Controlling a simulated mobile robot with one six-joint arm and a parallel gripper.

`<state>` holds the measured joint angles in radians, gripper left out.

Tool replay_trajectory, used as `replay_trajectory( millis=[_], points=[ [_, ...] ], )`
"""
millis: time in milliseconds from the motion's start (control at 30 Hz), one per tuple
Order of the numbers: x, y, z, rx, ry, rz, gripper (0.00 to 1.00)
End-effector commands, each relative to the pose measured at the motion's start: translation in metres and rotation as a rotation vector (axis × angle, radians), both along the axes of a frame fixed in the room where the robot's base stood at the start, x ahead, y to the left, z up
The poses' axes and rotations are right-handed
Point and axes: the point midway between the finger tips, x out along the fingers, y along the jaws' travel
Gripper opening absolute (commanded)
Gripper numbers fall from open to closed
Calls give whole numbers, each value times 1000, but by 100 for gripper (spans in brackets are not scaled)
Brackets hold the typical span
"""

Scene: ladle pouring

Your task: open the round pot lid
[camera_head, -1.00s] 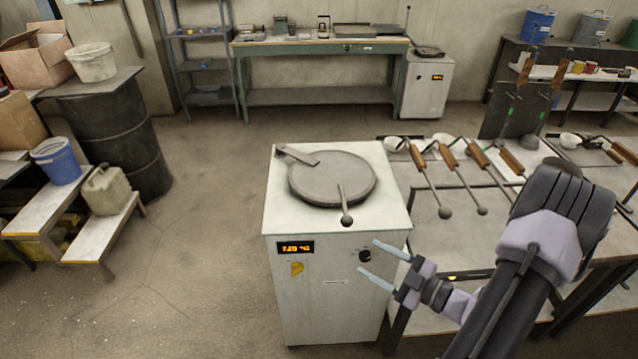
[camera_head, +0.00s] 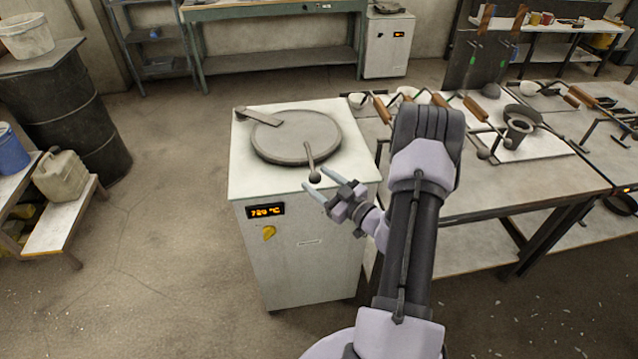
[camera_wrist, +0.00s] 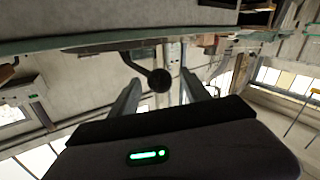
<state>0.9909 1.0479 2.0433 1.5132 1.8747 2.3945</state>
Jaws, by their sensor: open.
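The round grey pot lid (camera_head: 292,138) lies flat and closed on top of the white furnace cabinet (camera_head: 295,240). Its handle is a rod that sticks out over the front of the lid and ends in a dark ball knob (camera_head: 314,177). My gripper (camera_head: 320,188) is open and empty, just in front of and slightly below the knob. In the wrist view the knob (camera_wrist: 160,80) shows beyond and between the two open fingers (camera_wrist: 161,95). I cannot tell whether any finger touches it.
A metal worktable (camera_head: 540,178) with ladles and a small dark crucible (camera_head: 518,130) stands right of the cabinet. A black drum (camera_head: 70,110) and a jerrycan (camera_head: 62,177) are at the left. The floor left of the cabinet is clear.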

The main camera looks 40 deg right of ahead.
Motion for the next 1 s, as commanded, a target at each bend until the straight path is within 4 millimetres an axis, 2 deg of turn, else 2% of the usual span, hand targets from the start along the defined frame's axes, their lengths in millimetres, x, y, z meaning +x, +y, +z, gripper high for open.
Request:
replay_trajectory(
  millis=[267,533,1000],
  points=[
    [2,0,0,0,0,-1,53],
    [1,0,0,-1,0,0,0],
    [1,0,0,-1,1,0,0]
  ],
)
